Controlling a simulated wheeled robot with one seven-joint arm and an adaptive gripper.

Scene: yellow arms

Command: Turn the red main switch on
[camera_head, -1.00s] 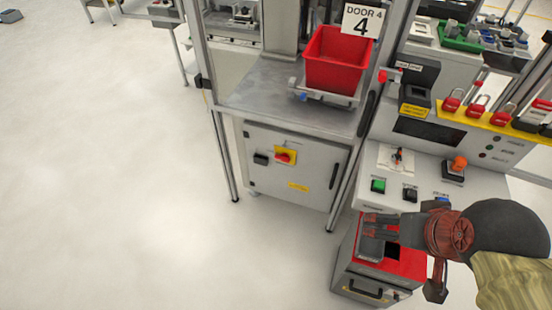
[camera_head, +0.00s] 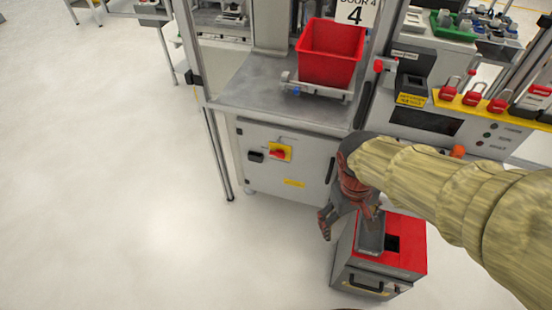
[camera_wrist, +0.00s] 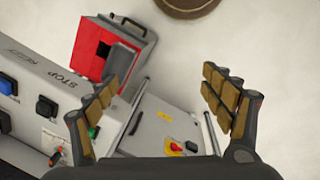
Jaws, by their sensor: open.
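The red main switch (camera_head: 278,153) is a red rotary knob on a yellow plate, on the front of a grey cabinet (camera_head: 300,200) below the workbench. In the wrist view the red switch (camera_wrist: 176,148) shows low in the middle, between my fingers and beyond them. My gripper (camera_head: 330,222) is in front of the cabinet's right side, to the right of and lower than the switch in the head view, apart from it. In the wrist view my gripper (camera_wrist: 160,108) is open and empty, its fingers wide apart.
A red-topped box (camera_head: 405,225) stands on the floor close to my gripper. A black handle (camera_head: 255,156) sits left of the switch. A red bin (camera_head: 330,52) rests on the bench above. The control console (camera_head: 425,125) is partly behind my arm. Floor at left is free.

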